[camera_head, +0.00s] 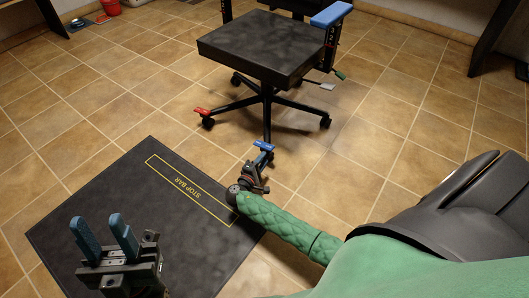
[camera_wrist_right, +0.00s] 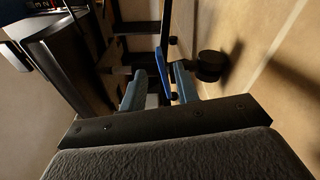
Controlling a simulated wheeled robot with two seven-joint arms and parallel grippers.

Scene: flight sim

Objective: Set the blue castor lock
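The blue castor lock (camera_head: 264,146) is a small bright blue pedal at the near leg of the black wheeled chair (camera_head: 260,45). In the right wrist view the blue lock (camera_wrist_right: 162,72) shows as a narrow upright blue strip. My right gripper (camera_head: 257,162) is low at this castor. In the right wrist view its two fingers (camera_wrist_right: 159,80) are apart, with the blue strip between them, nearer the right finger. I cannot tell whether they touch. My left gripper (camera_head: 105,235) is open and empty above the dark mat, far from the chair. The near castor wheel is mostly hidden.
A red castor lock (camera_head: 202,111) sits at the chair's left leg. The black STOP BAR mat (camera_head: 120,200) lies front left. A red bucket (camera_head: 111,7) stands far back; tiled floor is clear left.

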